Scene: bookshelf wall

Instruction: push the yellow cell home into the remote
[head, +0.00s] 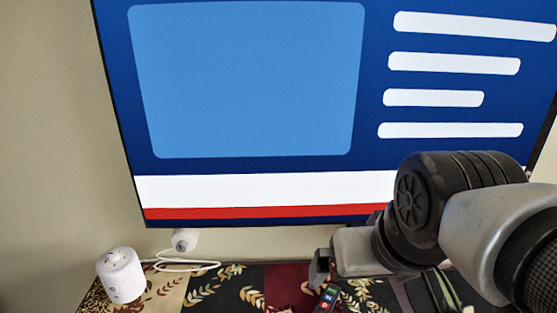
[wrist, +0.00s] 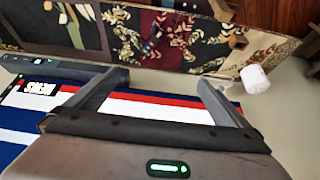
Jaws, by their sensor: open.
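A small dark remote (head: 327,298) with red and green marks lies on the patterned cloth at the bottom edge of the head view, partly cut off. I cannot make out the yellow cell in either view. My gripper (head: 320,268) is just above and left of the remote in the head view, over the back of the table. In the wrist view my gripper (wrist: 163,77) is open, its two fingers well apart with nothing between them. A small dark shape on the cloth there may be the remote, but it is too small to tell.
A large screen (head: 245,80) stands behind the table, close to my gripper. A white cylinder (head: 120,275), also in the wrist view (wrist: 255,78), stands at the left with a white cable (head: 190,265).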

